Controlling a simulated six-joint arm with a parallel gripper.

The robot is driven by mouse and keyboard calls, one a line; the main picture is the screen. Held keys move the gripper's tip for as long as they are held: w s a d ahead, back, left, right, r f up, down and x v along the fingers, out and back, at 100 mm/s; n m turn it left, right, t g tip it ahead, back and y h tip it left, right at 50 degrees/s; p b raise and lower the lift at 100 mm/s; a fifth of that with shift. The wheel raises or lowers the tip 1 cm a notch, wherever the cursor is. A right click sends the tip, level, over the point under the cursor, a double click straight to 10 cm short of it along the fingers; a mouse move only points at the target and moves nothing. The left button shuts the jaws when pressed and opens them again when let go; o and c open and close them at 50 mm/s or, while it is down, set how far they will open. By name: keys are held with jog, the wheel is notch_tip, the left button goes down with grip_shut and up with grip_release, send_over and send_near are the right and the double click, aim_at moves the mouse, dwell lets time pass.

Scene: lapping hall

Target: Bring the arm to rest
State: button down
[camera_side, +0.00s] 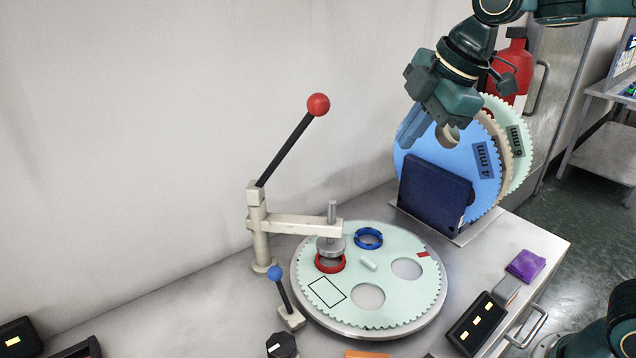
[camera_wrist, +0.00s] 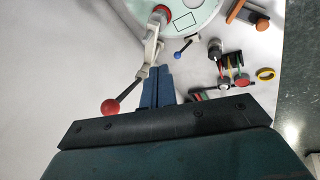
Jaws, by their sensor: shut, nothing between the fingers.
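My gripper (camera_side: 412,128) hangs from my arm at the upper right of the side view, in front of the upright toothed discs and well above the table. Its blue fingers are shut with nothing between them. They also show in the wrist view (camera_wrist: 157,88), side by side and closed. Below and to the left of it in the side view, a round lapping plate with a pale green toothed disc (camera_side: 385,318) lies on the table. A red ring (camera_side: 330,264) sits under the press foot and a blue ring (camera_side: 368,238) lies beside it. The gripper touches none of these.
A lever press with a red knob (camera_side: 318,104) stands left of the plate. Upright discs (camera_side: 420,150) and a dark blue block (camera_side: 433,196) stand behind.

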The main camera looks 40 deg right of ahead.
jog(key=s+d+f+m, duration=0.3)
jog(key=s+m, duration=0.4)
jog(key=s, duration=0.2)
jog(key=s+d+f+m+h, duration=0.1)
jog(key=s+d+f+m, duration=0.2)
jog(key=s+m, duration=0.4)
jog(key=shift+s+d+t, duration=0.4)
jog(key=shift+s+d, duration=0.1)
jog(key=shift+s, duration=0.35)
